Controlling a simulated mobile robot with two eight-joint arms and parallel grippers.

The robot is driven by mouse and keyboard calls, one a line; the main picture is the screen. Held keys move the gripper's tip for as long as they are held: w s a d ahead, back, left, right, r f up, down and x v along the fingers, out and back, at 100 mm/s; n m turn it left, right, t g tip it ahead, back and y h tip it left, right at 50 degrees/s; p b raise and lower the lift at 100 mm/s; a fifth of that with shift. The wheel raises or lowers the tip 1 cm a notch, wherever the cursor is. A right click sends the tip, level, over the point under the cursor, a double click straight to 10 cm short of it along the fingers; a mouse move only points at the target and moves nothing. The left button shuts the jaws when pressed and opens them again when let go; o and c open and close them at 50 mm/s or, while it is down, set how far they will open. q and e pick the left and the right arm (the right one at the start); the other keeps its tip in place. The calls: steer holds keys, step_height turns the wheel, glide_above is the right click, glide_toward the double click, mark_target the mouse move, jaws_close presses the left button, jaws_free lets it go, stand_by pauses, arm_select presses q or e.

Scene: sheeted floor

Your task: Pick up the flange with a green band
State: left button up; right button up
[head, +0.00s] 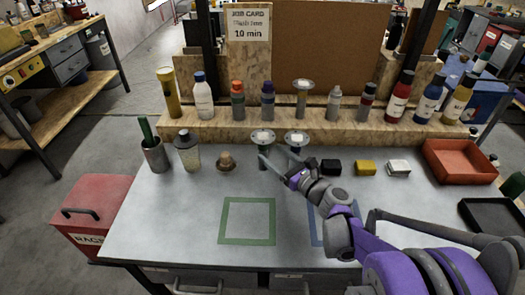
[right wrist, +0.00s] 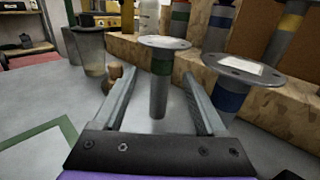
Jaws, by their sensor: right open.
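The flange with a green band (right wrist: 160,62) stands upright on the grey table. It has a round grey top plate with a pale label; it also shows in the head view (head: 263,137). My right gripper (head: 277,157) is open and comes in low from the front right. In the right wrist view the stem appears between the two fingers (right wrist: 159,78), with visible gaps on both sides. A similar flange with a blue band (right wrist: 228,100) stands just right of it, close to the right finger. My left gripper is not in view.
A third flange with a yellow band (head: 302,98) stands on the wooden ledge (head: 230,125) among several bottles. Left of the green-banded flange are a small brown object (head: 226,163) and a shaker (head: 187,152).

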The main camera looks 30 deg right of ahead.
mark_target(267, 148)
steer(key=w, duration=0.6)
steer(key=shift+a+r, duration=0.1)
steer(key=shift+a, duration=0.25)
steer(key=shift+s, duration=0.15)
jaws_close()
